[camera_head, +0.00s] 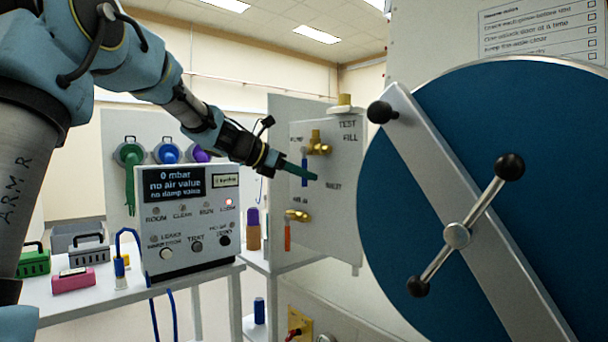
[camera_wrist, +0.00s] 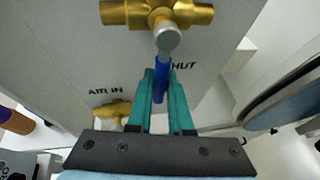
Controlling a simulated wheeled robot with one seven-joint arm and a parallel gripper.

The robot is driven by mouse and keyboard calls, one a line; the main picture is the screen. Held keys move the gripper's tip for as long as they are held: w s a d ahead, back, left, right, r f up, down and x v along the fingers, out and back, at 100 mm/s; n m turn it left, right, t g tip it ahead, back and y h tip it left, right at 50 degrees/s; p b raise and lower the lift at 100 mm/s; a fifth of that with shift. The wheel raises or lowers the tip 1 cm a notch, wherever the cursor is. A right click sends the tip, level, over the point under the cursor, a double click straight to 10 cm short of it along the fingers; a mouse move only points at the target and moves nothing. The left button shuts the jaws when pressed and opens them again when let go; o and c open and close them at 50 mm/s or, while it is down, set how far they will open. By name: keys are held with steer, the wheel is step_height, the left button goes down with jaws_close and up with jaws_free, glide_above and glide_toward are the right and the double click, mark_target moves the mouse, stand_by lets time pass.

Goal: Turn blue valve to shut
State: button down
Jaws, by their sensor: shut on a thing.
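The blue valve's brass body (camera_head: 319,146) is on the upright pale panel; in the wrist view the brass body (camera_wrist: 165,14) is at the top. Its blue lever (camera_wrist: 161,73) hangs down from the round pivot, slightly tilted in the wrist view. The word beside the lever is partly hidden by it, with "HUT" readable. My gripper (camera_head: 312,176) reaches the panel from the left. In the wrist view its teal fingers (camera_wrist: 162,88) are on both sides of the lever, shut on its lower part. The lever's lower end is partly hidden between them.
A second brass valve (camera_head: 297,215) with an orange lever (camera_head: 287,236) is lower on the panel, near "AIR IN". A large blue round door (camera_head: 400,220) with a grey bar and black knobs is close on the right. A control box (camera_head: 185,222) stands on the bench at left.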

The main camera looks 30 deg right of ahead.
steer(key=c, duration=0.8)
jaws_free()
steer(key=shift+c, duration=0.2)
steer(key=b+v, duration=0.1)
steer(key=v, duration=0.9)
steer(key=shift+a, duration=0.4)
steer(key=shift+r, duration=0.1)
